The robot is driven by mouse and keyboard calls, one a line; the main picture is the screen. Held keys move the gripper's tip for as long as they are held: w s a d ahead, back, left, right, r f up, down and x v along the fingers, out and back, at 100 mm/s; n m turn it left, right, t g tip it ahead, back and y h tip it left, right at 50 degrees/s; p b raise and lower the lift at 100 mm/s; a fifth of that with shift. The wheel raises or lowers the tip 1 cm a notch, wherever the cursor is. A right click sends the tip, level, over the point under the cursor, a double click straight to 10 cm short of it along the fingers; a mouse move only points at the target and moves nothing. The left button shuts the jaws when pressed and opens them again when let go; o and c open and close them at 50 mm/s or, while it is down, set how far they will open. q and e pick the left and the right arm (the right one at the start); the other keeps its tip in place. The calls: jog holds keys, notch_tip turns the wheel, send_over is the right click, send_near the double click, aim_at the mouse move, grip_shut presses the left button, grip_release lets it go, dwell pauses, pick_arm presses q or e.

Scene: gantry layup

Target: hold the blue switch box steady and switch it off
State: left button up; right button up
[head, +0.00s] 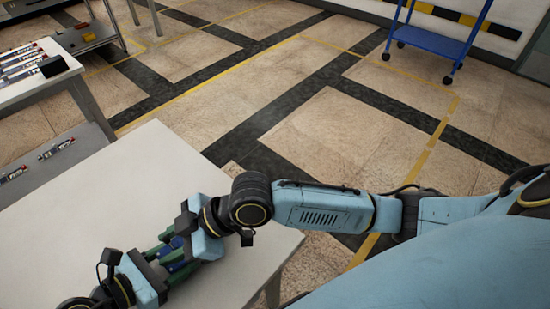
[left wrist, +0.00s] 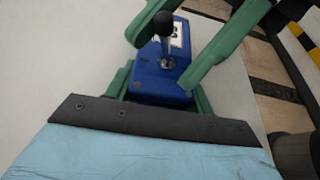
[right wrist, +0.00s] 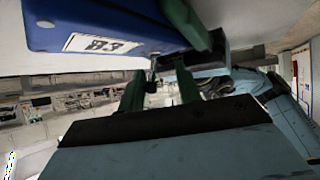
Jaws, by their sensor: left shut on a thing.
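The blue switch box (left wrist: 158,80) sits between the green fingers of my left gripper (left wrist: 160,88), which is shut on its sides. Its metal lever (left wrist: 166,50) has a black knob (left wrist: 163,24) and stands out from the face beside a white label. In the right wrist view the box (right wrist: 95,25) fills the upper left, and the lever knob (right wrist: 151,87) shows between the fingers of my right gripper (right wrist: 160,82). Those fingers are apart, with gaps beside the knob. In the head view the box (head: 180,266) is mostly hidden by both grippers above the pale table.
The pale table (head: 110,185) is bare around the grippers. Another table (head: 30,90) with several small items stands at the upper left, with a grey surface (head: 60,160) below it. A blue cart (head: 430,40) stands far back on the tiled floor.

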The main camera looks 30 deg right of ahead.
jog(key=shift+s+d+f+n+t+y, duration=0.1)
jog(key=shift+s+f+n+t+y, duration=0.05)
jog(key=shift+s+n+t+y, duration=0.35)
jog(key=shift+s+d+f+n+t+y, duration=0.1)
jog(key=shift+s+n+t+y, duration=0.15)
jog(key=shift+t, duration=0.35)
jog(key=v, duration=1.1)
jog(key=w+d+f+m+t+h, duration=0.1)
jog(key=w+d+t, duration=0.1)
jog(key=w+d+f+m+t, duration=0.1)
jog(key=w+d+t, duration=0.1)
jog(key=w+d, duration=0.1)
jog(key=w+d+f+m+t+h, duration=0.1)
jog(key=w+d, duration=0.2)
jog(key=shift+f+t+h, duration=0.2)
jog(key=shift+t+h, duration=0.15)
jog(key=shift+t, duration=0.05)
jog(key=d+f+m+t+h, duration=0.2)
jog(key=d+f+h, duration=0.3)
jog(key=d, duration=0.6)
jog(key=shift+d+f+m+t, duration=0.3)
jog(key=shift+f+m, duration=0.35)
jog(key=shift+f, duration=0.3)
jog(key=shift+a, duration=0.1)
grip_shut()
